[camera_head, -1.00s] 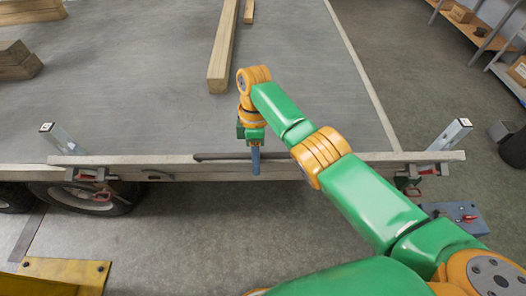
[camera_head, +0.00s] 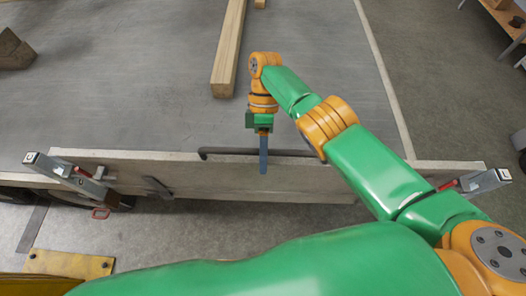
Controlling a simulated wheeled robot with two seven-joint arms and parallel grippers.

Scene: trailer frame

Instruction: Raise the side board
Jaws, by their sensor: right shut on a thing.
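The grey side board (camera_head: 320,182) runs along the near edge of the trailer bed (camera_head: 130,95), its outer face visible below its long upper edge. Its exact tilt is hard to judge. A dark bar (camera_head: 220,154) lies along the upper edge near the middle. My right gripper (camera_head: 263,158) points down at this edge, its blue finger in front of the board, and is shut on the board. The finger behind is hidden. Metal posts with red-handled latches stand at the left end (camera_head: 65,172) and right end (camera_head: 475,182). My left gripper is not in view.
A long wooden beam (camera_head: 229,45) lies on the bed just behind my right wrist. More timber (camera_head: 12,50) lies at the far left. A yellow block (camera_head: 68,263) is on the floor at lower left. Shelving (camera_head: 505,20) stands at the upper right.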

